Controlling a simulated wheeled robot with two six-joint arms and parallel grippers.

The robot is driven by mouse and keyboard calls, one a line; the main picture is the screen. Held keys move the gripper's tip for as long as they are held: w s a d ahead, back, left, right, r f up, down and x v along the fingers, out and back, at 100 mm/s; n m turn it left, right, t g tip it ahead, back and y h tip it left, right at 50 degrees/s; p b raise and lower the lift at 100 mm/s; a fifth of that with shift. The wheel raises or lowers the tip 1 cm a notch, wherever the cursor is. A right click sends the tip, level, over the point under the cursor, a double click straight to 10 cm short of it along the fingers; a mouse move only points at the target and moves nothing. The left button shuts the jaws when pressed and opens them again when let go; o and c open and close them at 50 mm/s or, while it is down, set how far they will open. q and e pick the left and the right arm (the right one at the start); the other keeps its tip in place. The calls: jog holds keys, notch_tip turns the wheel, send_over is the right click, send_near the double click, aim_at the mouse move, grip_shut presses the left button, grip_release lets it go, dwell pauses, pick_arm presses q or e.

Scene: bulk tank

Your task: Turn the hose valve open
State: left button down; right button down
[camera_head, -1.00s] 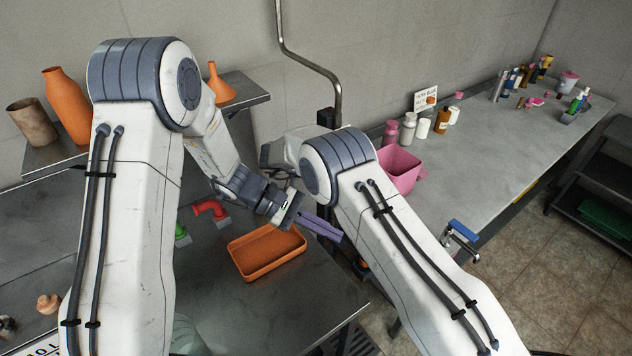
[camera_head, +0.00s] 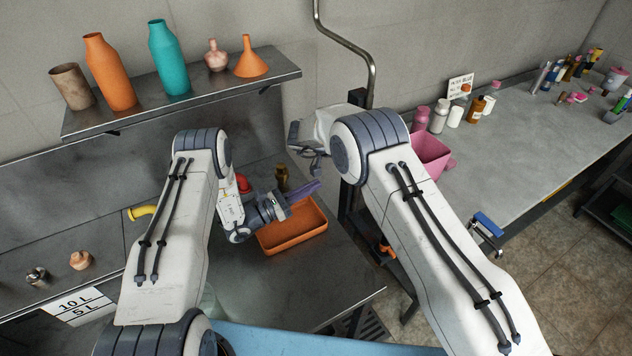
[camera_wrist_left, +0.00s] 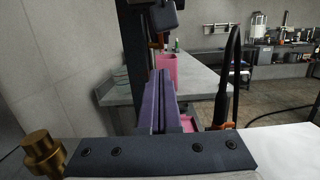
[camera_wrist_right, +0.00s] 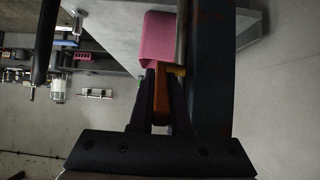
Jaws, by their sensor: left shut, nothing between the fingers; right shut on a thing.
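In the right wrist view my right gripper (camera_wrist_right: 160,100) is shut on an orange lever (camera_wrist_right: 162,90), which I take for the hose valve's handle. An orange piece also shows under a dark block beside the black post in the left wrist view (camera_wrist_left: 158,40). The valve body is not clear in any view. In the head view my right arm hides most of that spot. My left gripper (camera_head: 306,190) is shut and empty, its purple fingers together above the orange tray (camera_head: 292,240); they also show in the left wrist view (camera_wrist_left: 160,100).
A black post (camera_wrist_left: 135,50) stands between the left bench and the right counter. A pink tub (camera_head: 432,155) and several bottles stand on the counter. A brass fitting (camera_head: 282,178) and a yellow elbow (camera_head: 142,211) are on the left side. A shelf (camera_head: 200,98) holds bottles and a funnel.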

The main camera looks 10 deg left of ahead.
jog(key=shift+a+r, duration=0.1)
jog(key=shift+a, duration=0.05)
pick_arm(q)
jog(key=w+d+r, duration=0.4)
jog(key=w+d, duration=0.1)
jog(key=d, duration=0.3)
jog(key=shift+w+r, duration=0.25)
jog(key=shift+w, duration=0.05)
jog(key=shift+r, duration=0.1)
